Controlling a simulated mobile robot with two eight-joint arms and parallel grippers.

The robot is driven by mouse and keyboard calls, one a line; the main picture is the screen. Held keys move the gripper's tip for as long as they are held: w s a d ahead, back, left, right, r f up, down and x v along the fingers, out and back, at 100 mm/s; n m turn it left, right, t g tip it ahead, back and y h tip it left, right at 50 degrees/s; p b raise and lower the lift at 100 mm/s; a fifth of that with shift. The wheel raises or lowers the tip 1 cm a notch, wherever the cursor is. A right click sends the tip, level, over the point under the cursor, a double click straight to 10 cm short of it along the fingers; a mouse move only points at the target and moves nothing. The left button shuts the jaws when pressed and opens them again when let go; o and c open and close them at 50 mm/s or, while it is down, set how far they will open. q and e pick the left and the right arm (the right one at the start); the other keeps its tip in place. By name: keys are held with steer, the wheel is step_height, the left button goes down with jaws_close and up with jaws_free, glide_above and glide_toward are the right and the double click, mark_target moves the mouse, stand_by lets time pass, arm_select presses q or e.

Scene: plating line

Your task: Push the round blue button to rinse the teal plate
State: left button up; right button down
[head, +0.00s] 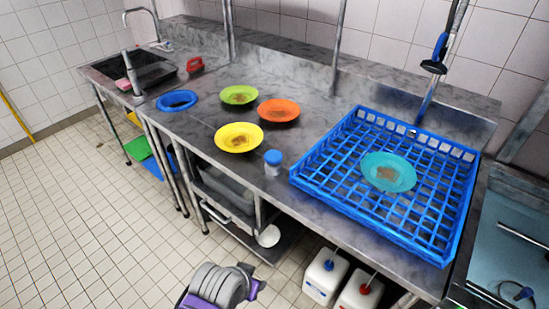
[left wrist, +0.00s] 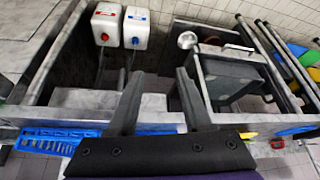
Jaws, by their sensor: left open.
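The teal plate (head: 388,172) lies in the blue rack (head: 447,249) at the right of the steel counter, with a brown smear on its middle. A small white cylinder with a round blue top (head: 273,157), which looks like the button, stands near the counter's front edge, left of the rack. My left gripper (left wrist: 158,76) shows in the left wrist view with its two fingers apart and nothing between them. In the head view, only purple and grey parts of my arm show at the bottom, in front of the counter; the fingertips cannot be made out. My right gripper is not in view.
Yellow (head: 239,137), orange (head: 279,110) and green (head: 239,95) plates with brown smears lie left of the rack. A spray hose (head: 436,58) hangs behind the rack. Two white canisters (head: 325,275) stand below the counter.

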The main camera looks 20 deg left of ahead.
arm_select(q)
jaws_close()
stand_by(1.5)
